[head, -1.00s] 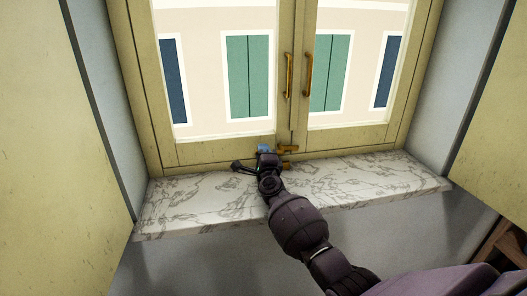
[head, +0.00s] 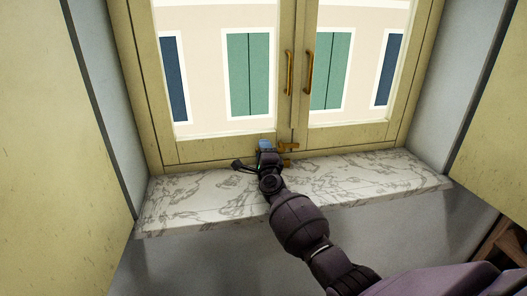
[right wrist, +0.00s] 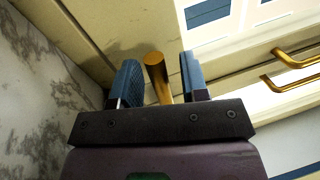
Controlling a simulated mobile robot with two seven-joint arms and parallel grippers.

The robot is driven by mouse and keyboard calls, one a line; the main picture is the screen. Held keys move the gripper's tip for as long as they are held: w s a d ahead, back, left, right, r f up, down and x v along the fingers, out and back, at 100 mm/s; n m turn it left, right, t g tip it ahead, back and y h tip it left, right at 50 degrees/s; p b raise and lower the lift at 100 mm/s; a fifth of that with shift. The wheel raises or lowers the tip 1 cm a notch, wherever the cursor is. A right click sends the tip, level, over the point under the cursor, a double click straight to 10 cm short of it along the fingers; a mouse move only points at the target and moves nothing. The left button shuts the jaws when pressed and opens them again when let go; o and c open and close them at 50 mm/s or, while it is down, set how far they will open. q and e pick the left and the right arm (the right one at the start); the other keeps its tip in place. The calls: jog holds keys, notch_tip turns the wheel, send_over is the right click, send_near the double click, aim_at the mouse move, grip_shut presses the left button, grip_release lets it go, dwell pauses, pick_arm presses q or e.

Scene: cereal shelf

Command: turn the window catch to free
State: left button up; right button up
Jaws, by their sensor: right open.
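The window catch is a brass piece at the foot of the window where the two sashes meet; its right part (head: 289,147) shows in the head view, beside my gripper. In the right wrist view a brass bar of the catch (right wrist: 156,75) stands between my two blue finger pads, with a gap on each side. My right gripper (head: 266,148) is open around that bar, low at the window frame. It also shows in the right wrist view (right wrist: 160,82). Part of the catch is hidden behind my gripper in the head view. My left gripper is not in view.
A marble sill (head: 375,178) runs under the window, close below my right gripper. Two brass pull handles, left (head: 289,75) and right (head: 308,73), stand above on the sashes. Yellow panels flank the window at left (head: 60,140) and right (head: 495,130).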

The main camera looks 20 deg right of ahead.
jog(key=p+v, duration=0.1)
jog(key=v, duration=0.5)
jog(key=shift+s+a+f, duration=0.15)
jog(key=shift+s, duration=0.55)
jog(key=shift+c, duration=0.2)
